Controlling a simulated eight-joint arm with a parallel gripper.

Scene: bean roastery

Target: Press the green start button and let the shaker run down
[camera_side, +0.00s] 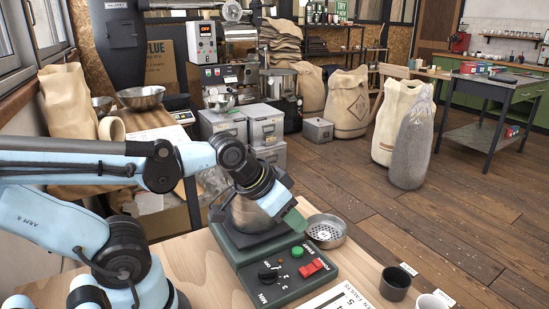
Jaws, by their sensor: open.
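The shaker (236,256) is a dark green machine on the wooden table, with a round metal vessel (243,215) on top. Its front panel carries the round green start button (297,251), a red switch (311,268) and a black knob (268,275). My gripper (297,220) reaches in from the left, angled down over the shaker's back right part. Its green tip is above and behind the green button in the picture, apart from it. My gripper is open, with nothing seen in it. My arm's end hides part of the metal vessel.
A perforated metal sieve pan (325,232) sits right of the shaker. A dark cup (396,283) and a white cup (433,301) stand at the front right near small labels. A printed sheet (335,299) lies at the front edge. The table left of the shaker (195,262) is bare.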

